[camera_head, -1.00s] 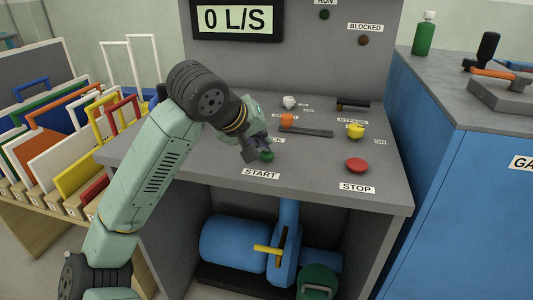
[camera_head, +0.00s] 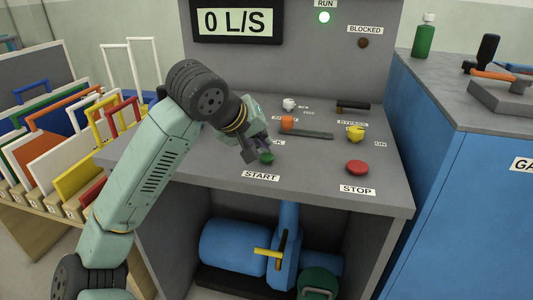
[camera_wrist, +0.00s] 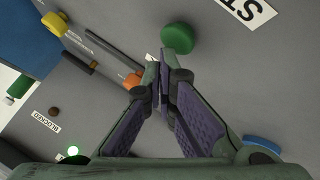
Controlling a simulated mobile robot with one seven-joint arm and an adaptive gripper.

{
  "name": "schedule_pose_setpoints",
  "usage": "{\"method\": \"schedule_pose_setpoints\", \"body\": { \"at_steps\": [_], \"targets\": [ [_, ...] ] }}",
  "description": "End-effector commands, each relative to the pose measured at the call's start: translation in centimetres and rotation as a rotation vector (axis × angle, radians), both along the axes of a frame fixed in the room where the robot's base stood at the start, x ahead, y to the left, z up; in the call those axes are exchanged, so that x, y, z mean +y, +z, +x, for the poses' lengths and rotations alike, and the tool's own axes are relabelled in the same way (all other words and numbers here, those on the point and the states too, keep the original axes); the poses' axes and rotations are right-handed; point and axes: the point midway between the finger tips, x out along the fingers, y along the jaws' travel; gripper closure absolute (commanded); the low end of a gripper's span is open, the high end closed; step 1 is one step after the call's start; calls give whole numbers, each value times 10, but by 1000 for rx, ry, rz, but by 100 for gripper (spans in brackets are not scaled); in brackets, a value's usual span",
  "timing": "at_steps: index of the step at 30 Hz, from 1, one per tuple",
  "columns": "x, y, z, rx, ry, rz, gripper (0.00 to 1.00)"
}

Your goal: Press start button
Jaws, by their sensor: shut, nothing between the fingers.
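The green start button (camera_head: 267,158) is on the grey console top, just behind the START label (camera_head: 261,176). It also shows in the wrist view (camera_wrist: 178,38) as a round green cap at the fingertips. My gripper (camera_head: 252,157) is shut and empty, with its tips at the button's left side in the head view. I cannot tell whether the tips touch the cap. The display (camera_head: 236,20) reads 0 L/S.
The red stop button (camera_head: 357,167) is to the right on the console. A yellow knob (camera_head: 355,132), an orange knob (camera_head: 288,121) and a white knob (camera_head: 289,103) stand behind. The BLOCKED lamp (camera_head: 363,43) is dark. A blue pump (camera_head: 235,243) sits below.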

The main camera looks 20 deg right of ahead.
Motion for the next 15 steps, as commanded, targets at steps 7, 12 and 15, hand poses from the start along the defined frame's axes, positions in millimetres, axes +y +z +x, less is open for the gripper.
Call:
{"method": "schedule_pose_setpoints", "body": {
  "at_steps": [7, 12, 15],
  "targets": [
    [0, 11, 0, 0, 1, -1, 100],
    [0, 10, 0, 0, 1, -1, 100],
    [0, 12, 0, 0, 1, -1, 100]
  ]
}}
